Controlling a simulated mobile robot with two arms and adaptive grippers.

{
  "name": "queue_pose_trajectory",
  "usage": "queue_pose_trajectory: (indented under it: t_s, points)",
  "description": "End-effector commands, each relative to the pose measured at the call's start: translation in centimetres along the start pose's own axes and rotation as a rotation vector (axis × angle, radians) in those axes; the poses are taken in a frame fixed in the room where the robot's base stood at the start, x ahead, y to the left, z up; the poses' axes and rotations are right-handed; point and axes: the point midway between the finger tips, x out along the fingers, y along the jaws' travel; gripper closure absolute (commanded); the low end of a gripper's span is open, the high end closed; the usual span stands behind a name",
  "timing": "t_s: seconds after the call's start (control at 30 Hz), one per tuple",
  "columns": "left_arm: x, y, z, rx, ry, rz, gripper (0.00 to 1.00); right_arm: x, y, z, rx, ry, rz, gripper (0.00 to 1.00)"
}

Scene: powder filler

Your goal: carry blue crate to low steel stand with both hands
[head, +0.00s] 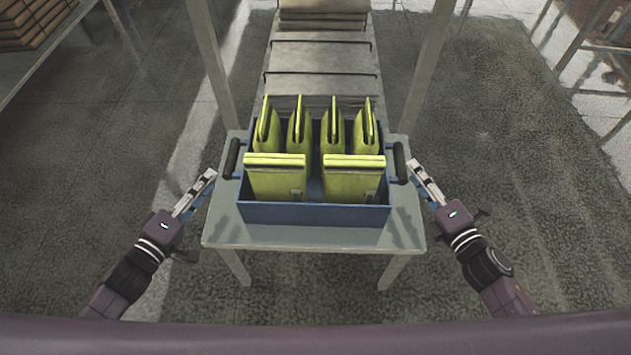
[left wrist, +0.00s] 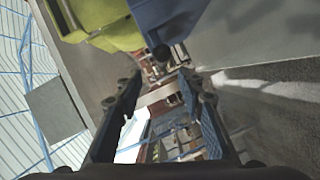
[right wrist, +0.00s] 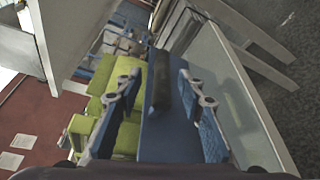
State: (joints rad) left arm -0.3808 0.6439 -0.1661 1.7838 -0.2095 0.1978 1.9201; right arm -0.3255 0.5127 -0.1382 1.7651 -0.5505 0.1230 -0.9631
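The blue crate (head: 312,214) sits level on a grey metal-looking table (head: 300,236), holding several yellow-green bags or pouches (head: 277,177). It has a black handle on its left side (head: 232,158) and another on its right side (head: 400,163). My left gripper (head: 211,174) is open, just left of the left handle and apart from it; in the left wrist view the handle's end (left wrist: 161,53) shows ahead of the fingers. My right gripper (head: 415,164) is open close to the right handle; in the right wrist view that handle (right wrist: 161,82) appears between the spread fingers.
A conveyor or slatted grey surface (head: 320,65) runs away behind the crate, with brown stacked sacks (head: 322,12) at its far end. Grey posts (head: 211,65) rise at both sides. A rack with brown items (head: 35,22) stands at upper left. The floor on both sides is clear.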

Motion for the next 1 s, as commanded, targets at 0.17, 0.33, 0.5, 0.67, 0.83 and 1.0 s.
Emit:
queue_pose_trajectory:
  t_s: [0.17,0.33,0.5,0.67,0.83,1.0]
  points:
    - [0.0,0.0,0.0,0.000,0.000,0.000,0.64,-2.2,0.0,0.0,0.000,0.000,0.000,0.64]
    - [0.0,0.0,0.0,0.000,0.000,0.000,0.64,-3.0,0.0,0.0,-0.001,0.000,0.000,0.64]
    - [0.0,0.0,0.0,0.000,0.000,0.000,0.64,-3.0,0.1,0.0,-0.002,0.000,0.001,0.64]
    - [0.0,0.0,0.0,0.000,0.000,0.000,0.64,-3.0,0.0,0.0,-0.001,0.000,0.001,0.64]
    - [0.0,0.0,0.0,0.000,0.000,0.000,0.64,-3.0,0.0,0.0,-0.001,0.000,0.001,0.64]
    - [0.1,-0.3,0.2,0.037,0.023,-0.034,0.64,-3.0,0.0,0.3,0.065,-0.036,-0.024,0.64]
